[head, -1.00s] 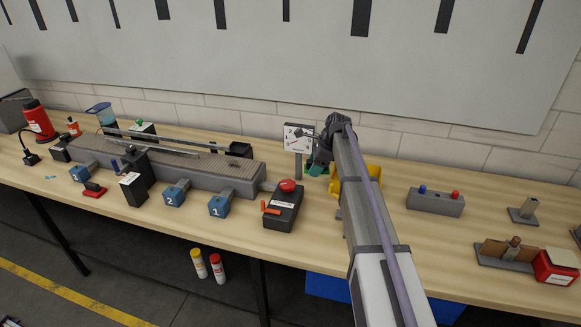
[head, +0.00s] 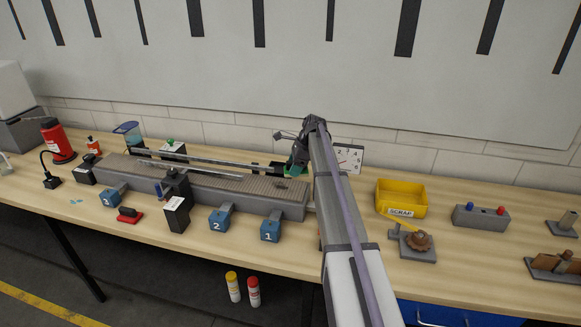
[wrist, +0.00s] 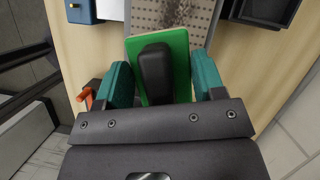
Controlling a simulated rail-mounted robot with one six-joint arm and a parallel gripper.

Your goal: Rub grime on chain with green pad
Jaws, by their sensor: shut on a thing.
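My gripper (wrist: 163,78) is shut on the black handle of a green pad (wrist: 180,52) in the wrist view. In the head view my gripper (head: 297,168) is above the right end of the chain conveyor, with a little green showing under it. The chain (head: 225,178) is a brown-grey belt along the top of a long grey conveyor body. In the wrist view the chain (wrist: 165,12) lies just beyond the pad, with dark specks of grime on it. I cannot tell whether the pad touches the chain.
Blue blocks marked 1 (head: 270,229) and 2 (head: 220,219) stand along the conveyor's front. A black post (head: 176,207) rises at its middle, and a metal rail (head: 205,161) runs behind. A yellow scrap bin (head: 401,196) and a gear on a stand (head: 420,240) are to the right.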

